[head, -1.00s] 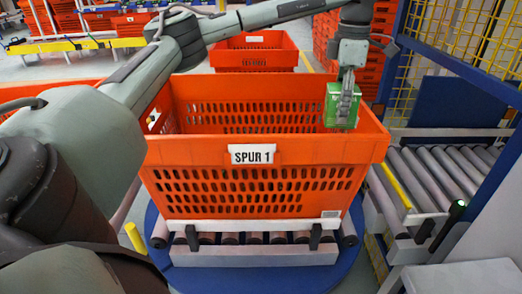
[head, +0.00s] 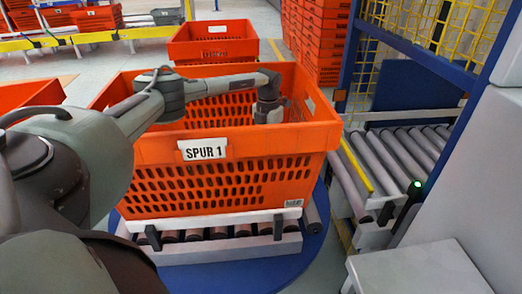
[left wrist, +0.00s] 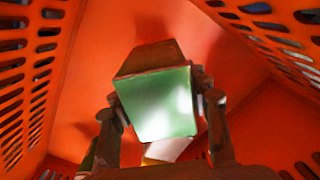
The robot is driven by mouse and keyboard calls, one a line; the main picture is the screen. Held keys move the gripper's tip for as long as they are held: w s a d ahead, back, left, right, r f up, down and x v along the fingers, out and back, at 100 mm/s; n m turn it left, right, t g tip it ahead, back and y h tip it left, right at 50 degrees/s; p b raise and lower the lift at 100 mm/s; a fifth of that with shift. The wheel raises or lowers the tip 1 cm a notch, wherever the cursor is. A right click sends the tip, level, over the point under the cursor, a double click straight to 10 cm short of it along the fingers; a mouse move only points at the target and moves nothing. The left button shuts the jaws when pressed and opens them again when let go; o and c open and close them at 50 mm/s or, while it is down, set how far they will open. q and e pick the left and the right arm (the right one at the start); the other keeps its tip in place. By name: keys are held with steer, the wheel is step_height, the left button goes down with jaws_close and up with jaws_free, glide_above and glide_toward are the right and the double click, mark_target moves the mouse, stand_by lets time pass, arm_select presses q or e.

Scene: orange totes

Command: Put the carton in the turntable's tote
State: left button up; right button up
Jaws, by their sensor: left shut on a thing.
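The turntable's tote (head: 250,185) is orange, has slotted walls and a "SPUR 1" label, and stands on the rollers of the blue round turntable (head: 316,244). My left arm reaches over its left side and its wrist points down inside, near the right end. In the head view the tote's front wall hides the gripper and the carton. In the left wrist view my left gripper (left wrist: 158,92) is shut on the green carton (left wrist: 160,115), with a finger on each side. Orange tote walls surround it. I cannot tell whether the carton touches the tote's floor. My right gripper is not in view.
A second orange tote (head: 212,42) stands behind. A roller conveyor (head: 395,160) with a blue frame and yellow mesh (head: 425,35) is at right. Stacked orange totes (head: 315,45) rise at the back. No other objects show inside the turntable's tote.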

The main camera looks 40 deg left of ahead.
arm_select(q)
step_height(320, 180, down, 4)
steer(key=shift+r, duration=0.1)
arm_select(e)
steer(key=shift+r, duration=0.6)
arm_select(q)
steer(key=shift+f+b, duration=0.3)
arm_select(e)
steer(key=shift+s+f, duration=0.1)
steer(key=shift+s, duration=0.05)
arm_select(q)
steer(key=o, duration=1.4)
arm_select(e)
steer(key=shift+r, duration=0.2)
arm_select(q)
steer(key=shift+r, duration=0.1)
